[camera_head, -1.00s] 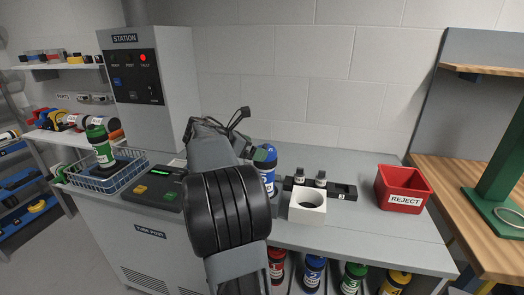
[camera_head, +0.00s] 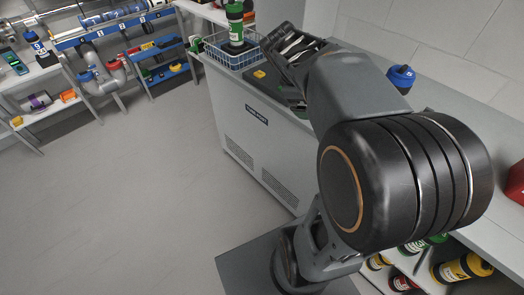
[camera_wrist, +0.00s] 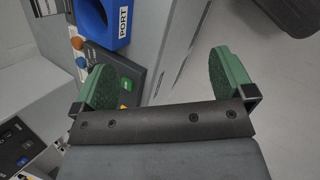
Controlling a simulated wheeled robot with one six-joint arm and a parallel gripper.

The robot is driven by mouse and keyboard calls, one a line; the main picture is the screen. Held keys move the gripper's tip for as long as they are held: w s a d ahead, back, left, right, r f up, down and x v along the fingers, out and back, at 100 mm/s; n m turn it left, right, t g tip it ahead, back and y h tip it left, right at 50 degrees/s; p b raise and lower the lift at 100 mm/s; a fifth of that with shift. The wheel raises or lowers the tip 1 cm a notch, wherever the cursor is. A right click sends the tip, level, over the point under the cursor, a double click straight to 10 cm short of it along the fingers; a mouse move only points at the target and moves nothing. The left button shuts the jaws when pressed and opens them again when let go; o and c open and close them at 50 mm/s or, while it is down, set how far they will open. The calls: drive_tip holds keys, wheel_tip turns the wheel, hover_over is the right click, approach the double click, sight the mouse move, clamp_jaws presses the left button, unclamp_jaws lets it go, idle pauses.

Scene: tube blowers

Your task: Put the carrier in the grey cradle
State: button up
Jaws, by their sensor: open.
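A carrier with a blue cap (camera_head: 401,78) stands on the counter right behind my arm; its lower body is hidden. A green carrier (camera_head: 235,22) stands upright in the blue wire basket (camera_head: 217,56) at the counter's far end. My gripper (camera_wrist: 162,72) is open, with green pads and nothing between them. In the head view it is over the counter right of the basket, partly hidden by my wrist. I cannot make out a grey cradle in the current views.
In the wrist view a blue port (camera_wrist: 104,22) labelled PORT and a control panel (camera_wrist: 128,80) lie close to the left finger. Shelves with tubes and bins (camera_head: 163,60) stand at the back left. The floor (camera_head: 110,200) at left is open.

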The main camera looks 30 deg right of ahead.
drive_tip(key=s+a+f+m+t+y, duration=0.1)
drive_tip(key=s+a+f+m+y, duration=0.2)
drive_tip(key=a, duration=0.5)
drive_tip(key=s+a+f+m+t+y, duration=0.2)
drive_tip(key=a+f, duration=0.4)
drive_tip(key=a, duration=0.3)
drive_tip(key=s+m+y, duration=0.1)
drive_tip(key=m, duration=0.1)
drive_tip(key=shift+s+a+m, duration=0.15)
drive_tip(key=shift+a+m, duration=0.05)
drive_tip(key=shift+m, duration=0.2)
wheel_tip(320, 180, up, 7)
drive_tip(key=p, duration=0.6)
drive_tip(key=shift+s, duration=0.1)
